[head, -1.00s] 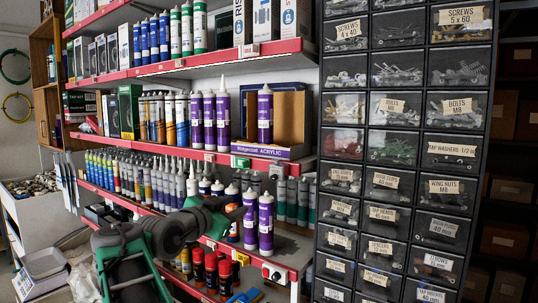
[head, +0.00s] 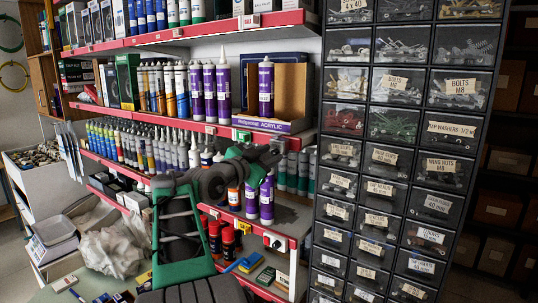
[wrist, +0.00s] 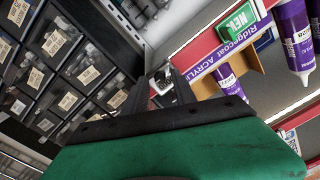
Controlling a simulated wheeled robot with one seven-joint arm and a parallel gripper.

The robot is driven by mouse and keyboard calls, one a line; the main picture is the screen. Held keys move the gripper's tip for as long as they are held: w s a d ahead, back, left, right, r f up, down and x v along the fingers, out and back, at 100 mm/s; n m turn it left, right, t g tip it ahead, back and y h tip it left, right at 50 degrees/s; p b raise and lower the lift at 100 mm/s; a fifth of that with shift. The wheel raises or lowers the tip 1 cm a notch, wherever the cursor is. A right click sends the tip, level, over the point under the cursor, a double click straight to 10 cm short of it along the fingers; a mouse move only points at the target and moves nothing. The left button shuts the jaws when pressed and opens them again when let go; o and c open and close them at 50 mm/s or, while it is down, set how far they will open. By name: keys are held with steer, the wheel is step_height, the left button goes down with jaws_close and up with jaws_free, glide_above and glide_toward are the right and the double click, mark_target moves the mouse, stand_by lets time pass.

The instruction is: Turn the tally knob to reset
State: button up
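In the wrist view, a small white tally unit (wrist: 161,84) with a dark part on its face sits on the red shelf edge. The two dark fingers of my gripper (wrist: 168,82) stand apart, one on each side of it; whether they touch it I cannot tell. In the head view, my gripper (head: 272,157) is at the right end of the middle shelf's edge, and its fingers largely cover the unit (head: 278,145). The knob's exact turn cannot be read. My gripper holds nothing that I can see.
Another white unit with a black knob (head: 275,242) is on the lower shelf edge. A green tag (wrist: 237,19) is beside the gripper. Purple cartridges (head: 266,200) stand below it. A black drawer cabinet (head: 378,165) with labelled bins is close on the right.

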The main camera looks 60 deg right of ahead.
jaws_close()
stand_by(0.3)
steer(key=shift+f+b, duration=0.15)
steer(key=shift+b, duration=0.3)
steer(key=shift+n, duration=0.5)
steer(key=shift+o, duration=0.9)
jaws_free()
